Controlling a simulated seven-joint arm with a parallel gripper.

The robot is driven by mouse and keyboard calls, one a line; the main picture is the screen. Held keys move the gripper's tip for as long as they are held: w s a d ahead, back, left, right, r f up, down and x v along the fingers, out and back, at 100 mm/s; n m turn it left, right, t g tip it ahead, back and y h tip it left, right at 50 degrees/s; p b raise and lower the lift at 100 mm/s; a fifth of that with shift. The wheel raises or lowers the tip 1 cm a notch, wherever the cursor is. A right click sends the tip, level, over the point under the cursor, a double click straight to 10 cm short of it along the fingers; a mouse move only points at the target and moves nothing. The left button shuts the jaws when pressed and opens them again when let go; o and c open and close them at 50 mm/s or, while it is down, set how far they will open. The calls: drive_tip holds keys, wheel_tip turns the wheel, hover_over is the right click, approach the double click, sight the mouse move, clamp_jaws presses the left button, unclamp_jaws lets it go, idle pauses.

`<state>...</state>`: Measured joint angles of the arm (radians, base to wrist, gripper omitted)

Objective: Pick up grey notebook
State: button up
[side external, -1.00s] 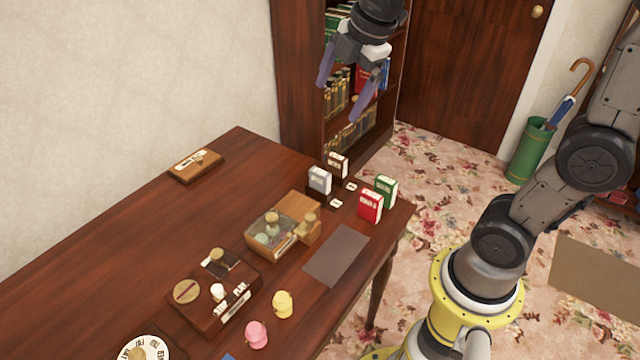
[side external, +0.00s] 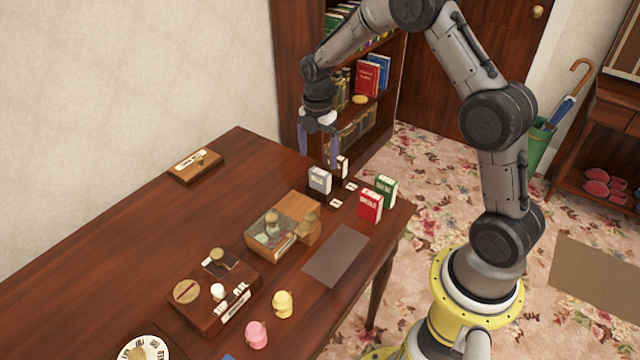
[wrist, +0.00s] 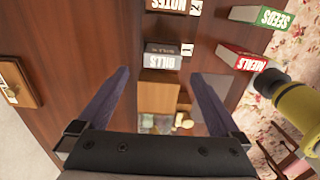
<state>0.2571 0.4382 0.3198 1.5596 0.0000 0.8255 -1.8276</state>
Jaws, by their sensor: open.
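The grey notebook (side external: 319,181) stands upright at the far end of the dark wooden table. In the wrist view the grey notebook (wrist: 163,49) shows its white label, just ahead of and between my fingertips. My gripper (side external: 319,156) points down above and close to the grey notebook. Its two purple fingers are spread, with nothing between them; they also show in the wrist view (wrist: 158,76). In the side view the right finger partly covers the brown notebook (side external: 342,163).
A red notebook (side external: 369,206) and a green notebook (side external: 387,188) stand to the right, near the table edge. Small white tags lie between the notebooks. An open wooden box (side external: 270,247) and a dark mat (side external: 336,256) lie nearer. The table's left part is mostly bare.

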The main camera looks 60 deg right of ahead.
sight(320, 172)
wheel_tip(320, 172, down, 3)
drive_tip(key=shift+f, duration=0.15)
drive_tip(key=shift+s+d+f, duration=0.15)
drive_tip(key=shift+f, duration=2.55)
drive_tip(key=c, duration=1.4)
drive_tip(key=shift+o, duration=0.2)
drive_tip(key=shift+r, duration=0.1)
